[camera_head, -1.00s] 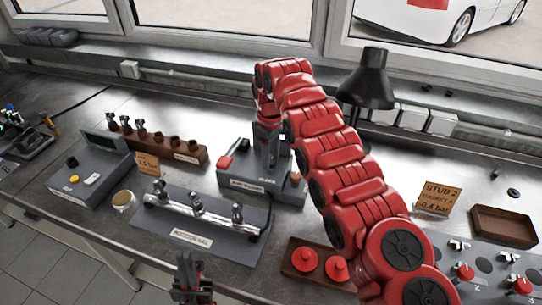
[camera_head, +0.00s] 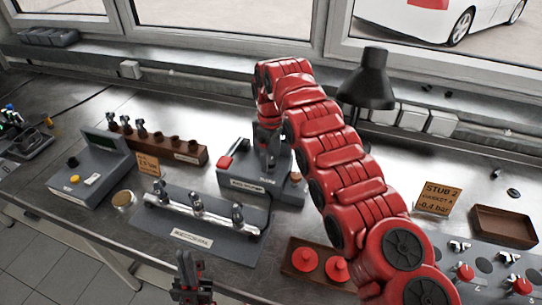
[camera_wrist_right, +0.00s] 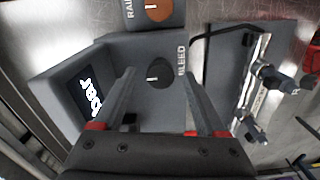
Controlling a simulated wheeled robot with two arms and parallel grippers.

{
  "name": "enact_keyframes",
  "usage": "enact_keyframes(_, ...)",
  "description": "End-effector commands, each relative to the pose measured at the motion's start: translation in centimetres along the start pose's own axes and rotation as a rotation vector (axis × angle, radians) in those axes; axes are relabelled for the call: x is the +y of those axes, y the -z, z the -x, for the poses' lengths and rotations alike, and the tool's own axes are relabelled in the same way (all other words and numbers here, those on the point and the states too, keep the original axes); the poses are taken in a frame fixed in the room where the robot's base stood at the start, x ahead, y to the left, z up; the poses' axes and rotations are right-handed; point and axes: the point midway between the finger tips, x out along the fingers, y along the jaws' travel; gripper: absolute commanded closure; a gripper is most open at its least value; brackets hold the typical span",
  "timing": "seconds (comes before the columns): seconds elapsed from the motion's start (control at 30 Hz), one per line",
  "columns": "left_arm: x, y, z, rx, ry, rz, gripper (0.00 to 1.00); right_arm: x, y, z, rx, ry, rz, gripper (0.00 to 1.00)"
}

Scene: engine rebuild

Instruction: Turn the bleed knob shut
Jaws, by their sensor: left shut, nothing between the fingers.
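In the right wrist view, the bleed knob (camera_wrist_right: 158,75) is a dark round dial with a short white pointer mark. It sits on a grey panel beside the printed word BLEED. My right gripper (camera_wrist_right: 158,112) is open, with its two fingers apart on either side of the view and the knob showing between and beyond their tips. I cannot tell the remaining distance. In the head view, my right gripper (camera_head: 267,150) points down over a grey box (camera_head: 240,185), and its fingers hide the bleed knob there. My left gripper (camera_head: 191,280) is shut and empty at the bottom edge.
A brown knob (camera_wrist_right: 158,10) with a white mark lies near the bleed knob. A lit bar display (camera_wrist_right: 90,97) stands left of it. A metal rail fixture (camera_head: 200,215), a tray with red caps (camera_head: 291,256) and a black lamp (camera_head: 368,85) surround the box.

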Motion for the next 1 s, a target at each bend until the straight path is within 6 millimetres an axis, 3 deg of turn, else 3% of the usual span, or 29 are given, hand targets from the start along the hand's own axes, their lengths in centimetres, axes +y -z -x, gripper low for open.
enact_keyframes(0.3, 0.0, 0.0, 0.0, 0.000, 0.000, 0.000, 1.00, 0.0, 0.0, 0.3, 0.000, 0.000, 0.000, 0.26)
enact_keyframes(0.5, 0.0, 0.0, 0.1, 0.000, 0.000, 0.000, 1.00, -0.2, 0.1, 2.8, -0.001, 0.001, 0.001, 0.26)
enact_keyframes(0.7, -0.2, 0.7, -4.4, 0.000, 0.000, 0.000, 1.00, 0.0, -0.1, 8.2, -0.001, 0.001, -0.002, 0.26)
enact_keyframes(1.0, -0.5, 1.7, -10.2, 0.000, 0.000, 0.000, 1.00, -0.1, 0.0, 13.9, -0.002, 0.002, 0.000, 0.26)
